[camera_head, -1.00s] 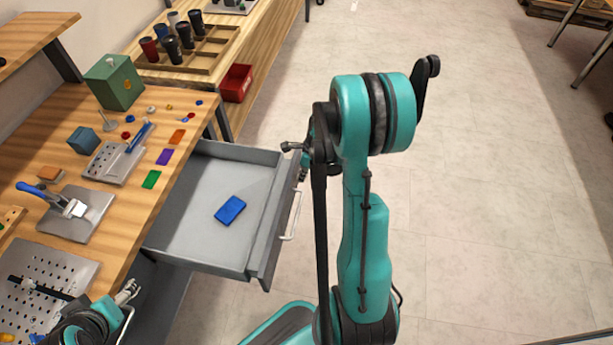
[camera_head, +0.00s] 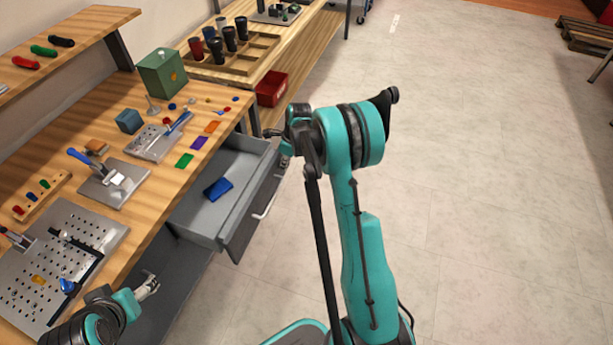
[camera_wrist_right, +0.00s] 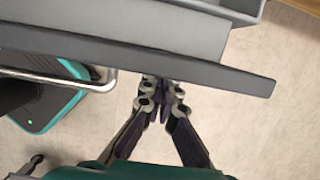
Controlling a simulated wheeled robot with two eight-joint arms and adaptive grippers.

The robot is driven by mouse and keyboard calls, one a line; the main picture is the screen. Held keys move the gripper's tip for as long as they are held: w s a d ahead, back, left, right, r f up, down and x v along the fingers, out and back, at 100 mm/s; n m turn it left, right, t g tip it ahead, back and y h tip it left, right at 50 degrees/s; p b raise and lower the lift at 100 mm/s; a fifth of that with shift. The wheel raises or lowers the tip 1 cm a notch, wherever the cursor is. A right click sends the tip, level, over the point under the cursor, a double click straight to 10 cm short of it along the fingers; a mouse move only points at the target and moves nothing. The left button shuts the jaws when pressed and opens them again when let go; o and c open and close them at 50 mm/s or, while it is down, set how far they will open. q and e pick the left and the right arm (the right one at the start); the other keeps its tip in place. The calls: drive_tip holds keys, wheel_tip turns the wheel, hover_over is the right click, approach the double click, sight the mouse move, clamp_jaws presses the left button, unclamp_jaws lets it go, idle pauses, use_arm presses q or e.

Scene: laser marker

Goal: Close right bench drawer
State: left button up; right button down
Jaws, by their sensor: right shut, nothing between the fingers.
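The grey right bench drawer (camera_head: 228,208) stands partly open under the wooden bench, with a blue block (camera_head: 218,188) inside. Its dark front panel (camera_head: 255,215) carries a pale bar handle (camera_head: 268,198). In the right wrist view the front panel (camera_wrist_right: 130,62) crosses the picture, with the handle (camera_wrist_right: 60,78) at left. My right gripper (camera_wrist_right: 162,98) is shut and empty, its fingertips at the front panel's lower edge in that view, right of the handle; contact is hard to tell. In the head view it is mostly hidden behind my right arm. My left gripper (camera_head: 149,284) is by the bench's front edge.
The bench top (camera_head: 165,185) holds a green box (camera_head: 162,72), metal fixtures, coloured plates and a perforated plate (camera_head: 90,240). A red bin (camera_head: 271,88) sits beyond the drawer.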

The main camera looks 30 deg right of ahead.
drive_tip(key=w+a, duration=0.4)
drive_tip(key=w, duration=0.1)
drive_tip(key=w+a+p, duration=0.1)
drive_tip(key=w+a, duration=0.3)
drive_tip(key=w, duration=0.2)
drive_tip(key=w+a, duration=0.5)
drive_tip(key=w, duration=0.1)
drive_tip(key=shift+f, duration=0.1)
use_arm(q)
drive_tip(key=shift+r, duration=0.8)
use_arm(e)
drive_tip(key=shift+w+a, duration=0.1)
drive_tip(key=shift+w, duration=0.05)
